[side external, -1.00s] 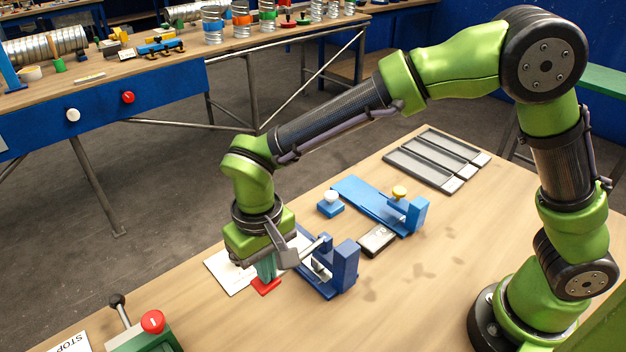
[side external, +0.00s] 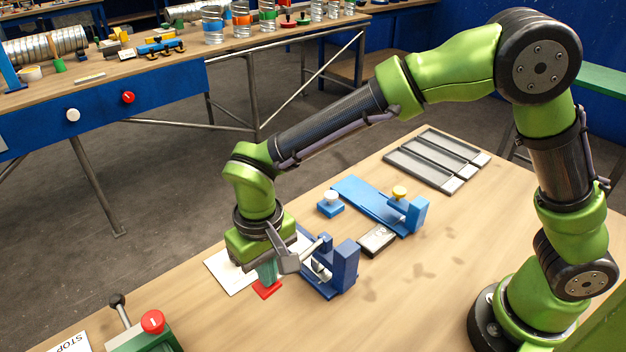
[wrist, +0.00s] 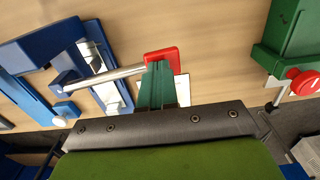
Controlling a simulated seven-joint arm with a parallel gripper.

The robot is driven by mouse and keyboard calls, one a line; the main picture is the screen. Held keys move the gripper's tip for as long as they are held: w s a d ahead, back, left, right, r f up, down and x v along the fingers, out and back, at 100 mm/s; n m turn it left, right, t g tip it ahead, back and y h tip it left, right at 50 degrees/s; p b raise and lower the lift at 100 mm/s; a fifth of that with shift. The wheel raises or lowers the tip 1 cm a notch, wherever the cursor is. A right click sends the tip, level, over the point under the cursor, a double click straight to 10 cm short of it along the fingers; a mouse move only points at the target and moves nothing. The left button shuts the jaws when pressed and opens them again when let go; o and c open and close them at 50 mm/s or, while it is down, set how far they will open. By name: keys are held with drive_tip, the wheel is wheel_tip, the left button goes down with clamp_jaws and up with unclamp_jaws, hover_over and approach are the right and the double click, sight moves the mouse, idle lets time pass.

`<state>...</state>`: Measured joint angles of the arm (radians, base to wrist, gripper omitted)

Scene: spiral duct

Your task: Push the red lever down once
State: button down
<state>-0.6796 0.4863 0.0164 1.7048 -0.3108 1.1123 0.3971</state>
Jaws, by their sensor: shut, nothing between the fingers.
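The red lever's flat red end (side external: 267,289) shows just below my gripper in the side view. In the wrist view the red end (wrist: 168,56) sits at the fingertips, on a metal rod (wrist: 108,77) running from the dark blue device (wrist: 72,72). That device (side external: 346,266) stands right of my gripper in the side view. My gripper (side external: 267,273) points down with its green fingers together and nothing between them. The fingers (wrist: 158,75) overlap the red end in the wrist view, over its top; exact contact is hidden.
A white sheet (side external: 228,272) lies behind the gripper. A green box with a red button (side external: 152,321) and a black-knobbed stick stands at the front left. A lighter blue device with a yellow knob (side external: 400,193) and a grey tray (side external: 425,168) are farther back.

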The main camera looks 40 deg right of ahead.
wheel_tip(320, 180, up, 12)
drive_tip(key=shift+f, duration=0.25)
idle(0.9)
drive_tip(key=s+d+r+m+t+y, duration=0.1)
drive_tip(key=s+d, duration=0.4)
drive_tip(key=d, duration=0.7)
drive_tip(key=s+d+r+m+t+y, duration=0.1)
drive_tip(key=s+d+r+m+t, duration=0.2)
drive_tip(key=d, duration=0.9)
drive_tip(key=s+t, duration=0.2)
drive_tip(key=t, duration=0.1)
drive_tip(key=shift+d, duration=0.4)
